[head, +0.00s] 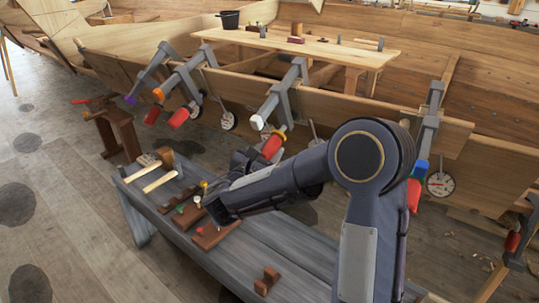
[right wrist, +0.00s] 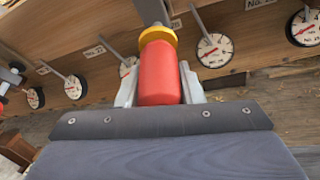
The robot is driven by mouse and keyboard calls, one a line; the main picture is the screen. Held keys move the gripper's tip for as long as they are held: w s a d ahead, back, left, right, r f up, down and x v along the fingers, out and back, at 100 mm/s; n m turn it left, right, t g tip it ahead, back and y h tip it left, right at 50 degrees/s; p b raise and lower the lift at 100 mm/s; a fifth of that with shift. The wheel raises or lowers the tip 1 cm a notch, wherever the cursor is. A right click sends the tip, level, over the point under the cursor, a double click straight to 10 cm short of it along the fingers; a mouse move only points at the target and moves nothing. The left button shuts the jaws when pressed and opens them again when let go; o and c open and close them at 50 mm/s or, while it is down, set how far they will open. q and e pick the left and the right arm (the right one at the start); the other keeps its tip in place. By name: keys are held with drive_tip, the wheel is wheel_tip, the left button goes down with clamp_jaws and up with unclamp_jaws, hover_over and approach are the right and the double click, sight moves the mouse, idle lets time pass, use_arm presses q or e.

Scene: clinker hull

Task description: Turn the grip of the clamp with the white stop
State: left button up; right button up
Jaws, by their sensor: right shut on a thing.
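The clamp with the white stop (head: 257,122) hangs on the upper plank edge of the hull, in the middle of the head view. Its red grip (head: 272,146) points down towards the bench, with a yellow collar above it. My right gripper (head: 267,154) is at this grip, partly hidden by my own arm. In the right wrist view the red grip (right wrist: 160,72) stands between the two pale fingers, which are shut on it. The yellow collar (right wrist: 158,36) shows just beyond the fingers. My left gripper is not in view.
Other clamps with purple (head: 130,99), orange (head: 158,94) and blue (head: 421,166) stops sit along the same plank. Round dial gauges (head: 228,121) hang between them. A grey bench (head: 270,240) with mallets and small tools stands below my arm. Open floor lies at the left.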

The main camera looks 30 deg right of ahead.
drive_tip(key=m+t+b, duration=0.1)
drive_tip(key=b, duration=0.1)
drive_tip(key=m+t+b, duration=0.1)
drive_tip(key=b, duration=0.2)
drive_tip(key=shift+a+f+y+b, duration=0.1)
drive_tip(key=shift+f+y+b, duration=0.2)
drive_tip(key=shift+y, duration=0.1)
drive_tip(key=shift+w+r+m+b, duration=0.1)
drive_tip(key=shift+r+m+b, duration=0.2)
drive_tip(key=shift+m+b, duration=0.4)
drive_tip(key=o, duration=1)
drive_tip(key=v, duration=0.8)
drive_tip(key=shift+p, duration=0.4)
